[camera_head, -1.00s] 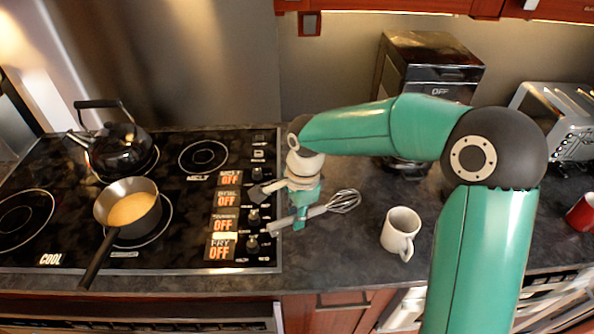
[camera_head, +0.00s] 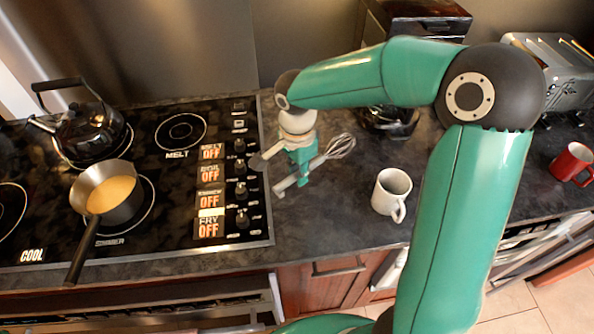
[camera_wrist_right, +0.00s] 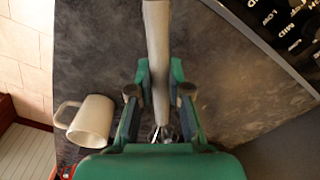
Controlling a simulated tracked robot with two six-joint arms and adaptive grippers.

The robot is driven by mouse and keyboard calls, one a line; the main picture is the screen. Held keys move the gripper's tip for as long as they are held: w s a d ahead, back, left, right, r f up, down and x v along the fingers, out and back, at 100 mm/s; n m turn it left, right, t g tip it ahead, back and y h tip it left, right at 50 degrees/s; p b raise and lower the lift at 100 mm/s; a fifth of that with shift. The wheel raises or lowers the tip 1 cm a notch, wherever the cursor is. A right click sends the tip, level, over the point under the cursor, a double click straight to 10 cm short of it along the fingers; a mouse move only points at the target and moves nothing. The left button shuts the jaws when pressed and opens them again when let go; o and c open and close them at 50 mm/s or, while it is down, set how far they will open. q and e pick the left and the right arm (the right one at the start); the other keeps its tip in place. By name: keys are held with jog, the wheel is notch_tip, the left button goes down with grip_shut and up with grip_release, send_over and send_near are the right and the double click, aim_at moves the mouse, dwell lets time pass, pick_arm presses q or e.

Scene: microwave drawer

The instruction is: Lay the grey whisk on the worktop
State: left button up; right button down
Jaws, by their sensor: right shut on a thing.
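My right gripper (camera_head: 297,171) is shut on the grey whisk (camera_head: 319,160) at its handle. The whisk's wire head points to the upper right and its handle end to the lower left, over the dark worktop (camera_head: 330,228) just right of the hob. Whether the whisk touches the worktop I cannot tell. In the right wrist view the whisk handle (camera_wrist_right: 157,60) runs between the green fingers (camera_wrist_right: 160,98), with its wires partly hidden by the gripper. My left gripper does not show.
A white mug (camera_head: 390,190) stands on the worktop to the right of the whisk. The black hob (camera_head: 150,215) with a saucepan (camera_head: 108,192) and a kettle (camera_head: 85,133) is to the left. A red mug (camera_head: 571,163) and a toaster (camera_head: 560,75) are at the right.

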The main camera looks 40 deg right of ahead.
jog(key=shift+f+b, duration=3.05)
jog(key=shift+f, duration=0.4)
jog(key=c, duration=0.8)
grip_release()
jog(key=shift+o, duration=0.4)
jog(key=o, duration=0.5)
jog(key=r, duration=1.2)
jog(key=shift+a, duration=0.2)
